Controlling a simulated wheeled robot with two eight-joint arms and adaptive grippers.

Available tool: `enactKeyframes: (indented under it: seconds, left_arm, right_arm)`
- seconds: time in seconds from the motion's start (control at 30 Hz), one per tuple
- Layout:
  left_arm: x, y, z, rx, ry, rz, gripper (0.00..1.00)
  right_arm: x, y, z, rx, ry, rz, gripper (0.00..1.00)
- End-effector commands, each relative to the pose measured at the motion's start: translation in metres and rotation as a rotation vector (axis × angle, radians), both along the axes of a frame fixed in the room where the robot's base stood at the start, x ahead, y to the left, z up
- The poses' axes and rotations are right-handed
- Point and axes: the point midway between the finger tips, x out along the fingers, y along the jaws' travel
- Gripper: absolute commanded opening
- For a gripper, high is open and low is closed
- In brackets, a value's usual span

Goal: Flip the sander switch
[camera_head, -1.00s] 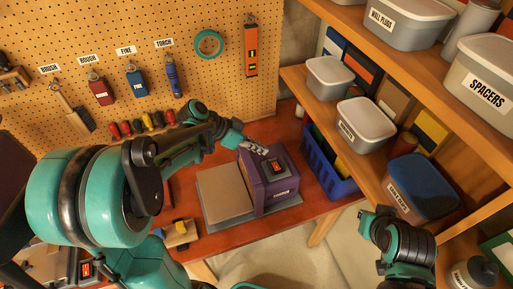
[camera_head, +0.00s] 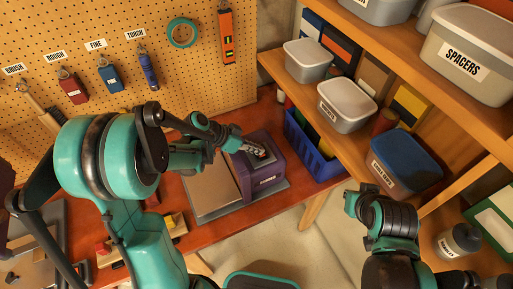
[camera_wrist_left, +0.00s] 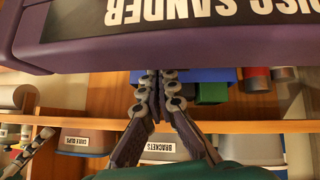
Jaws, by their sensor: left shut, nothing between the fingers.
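The disc sander (camera_head: 266,180) is a purple block on a grey base plate, standing on the red-brown bench in the head view. It also fills the top of the left wrist view (camera_wrist_left: 200,45), its label upside down. Its switch panel (camera_head: 262,152) is on top, with a bit of red showing, mostly covered by my left gripper (camera_head: 259,153). The left fingers are shut together and empty (camera_wrist_left: 154,86), at the switch; I cannot tell if they touch it. Which way the switch is set is hidden. My right arm shows at lower right, but its fingers cannot be made out.
A blue crate (camera_head: 313,150) stands right of the sander. Shelves with lidded bins (camera_head: 346,104) rise further right. The pegboard (camera_head: 190,80) with hanging tools is behind. Small wooden blocks (camera_head: 174,223) lie at the bench front.

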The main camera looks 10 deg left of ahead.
Motion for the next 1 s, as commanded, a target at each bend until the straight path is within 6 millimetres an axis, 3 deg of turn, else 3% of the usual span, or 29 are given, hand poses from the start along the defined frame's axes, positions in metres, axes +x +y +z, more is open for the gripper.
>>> enactKeyframes:
  seconds: [0.13,1.0]
  left_arm:
    - [-0.005,-0.004,-0.01,0.059,-0.08,-0.002,0.0]
    - [0.011,0.008,-0.005,0.057,-0.072,0.001,0.0]
  right_arm:
    - [0.0,0.0,-0.013,0.0,0.0,0.0,0.0]
    - [0.0,0.0,-0.01,0.0,0.0,0.0,0.0]
